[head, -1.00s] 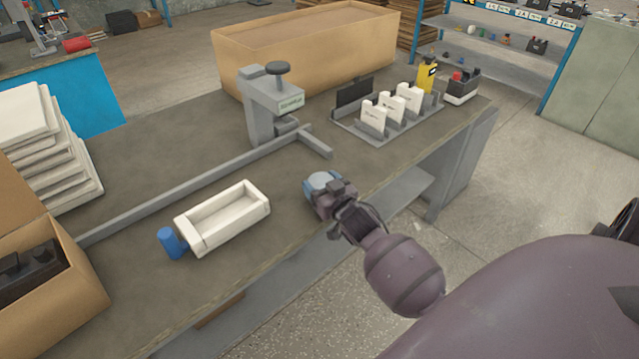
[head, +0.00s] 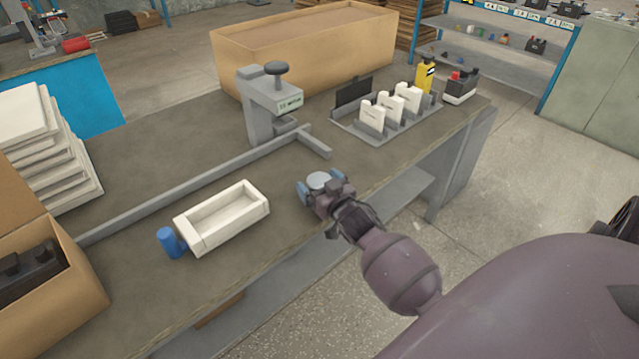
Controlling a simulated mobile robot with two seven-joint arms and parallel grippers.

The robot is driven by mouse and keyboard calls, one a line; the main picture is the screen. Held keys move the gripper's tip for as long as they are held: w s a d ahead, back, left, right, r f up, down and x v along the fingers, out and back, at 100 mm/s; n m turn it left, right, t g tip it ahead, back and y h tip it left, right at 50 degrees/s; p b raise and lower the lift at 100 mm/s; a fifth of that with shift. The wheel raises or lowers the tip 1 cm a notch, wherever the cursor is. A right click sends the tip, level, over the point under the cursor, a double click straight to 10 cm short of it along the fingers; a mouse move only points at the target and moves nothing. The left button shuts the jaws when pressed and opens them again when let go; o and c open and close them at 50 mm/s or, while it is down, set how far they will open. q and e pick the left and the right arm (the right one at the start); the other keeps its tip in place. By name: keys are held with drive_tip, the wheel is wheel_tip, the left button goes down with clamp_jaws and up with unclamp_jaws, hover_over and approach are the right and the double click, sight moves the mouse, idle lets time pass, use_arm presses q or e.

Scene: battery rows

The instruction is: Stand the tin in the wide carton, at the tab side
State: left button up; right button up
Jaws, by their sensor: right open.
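A small round thing with a pale grey top (head: 318,179), which looks like the tin, stands on the bench near its front edge. My right gripper (head: 320,185) is open around it, with blue fingertips on either side; the gripper hides its lower part. I cannot tell whether the fingers touch it. The white open carton (head: 222,219) lies to the left of my right gripper and looks empty. A blue cylinder (head: 170,242) is at the carton's left end, seemingly against it; I cannot tell whether it is the tab. My left gripper is not in view.
A grey rail (head: 180,193) runs behind the carton to a grey press-like stand (head: 262,110). A grey tray (head: 347,128) with white boxes is at the back right. A brown box (head: 75,310) with dark items is front left. Bench between carton and right gripper is clear.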

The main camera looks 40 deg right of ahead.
drive_tip(key=shift+f, duration=0.15)
drive_tip(key=s, duration=0.3)
drive_tip(key=s+r, duration=0.1)
drive_tip(key=shift+s+a+r+p, duration=0.1)
drive_tip(key=shift+s+a+p, duration=0.15)
drive_tip(key=shift+s+p, duration=0.1)
drive_tip(key=s+a+f+n+g, duration=0.1)
drive_tip(key=s+a+f+g, duration=0.1)
drive_tip(key=s, duration=0.6)
drive_tip(key=s+a+f+g+y, duration=0.1)
drive_tip(key=s+a+f, duration=0.3)
drive_tip(key=s, duration=0.5)
drive_tip(key=s+a+f+n+g+y, duration=0.1)
drive_tip(key=s+a+f+g, duration=0.2)
drive_tip(key=s, duration=0.5)
drive_tip(key=shift+s+a+f+n+p, duration=0.3)
drive_tip(key=shift+a+f, duration=0.1)
drive_tip(key=shift+a, duration=0.45)
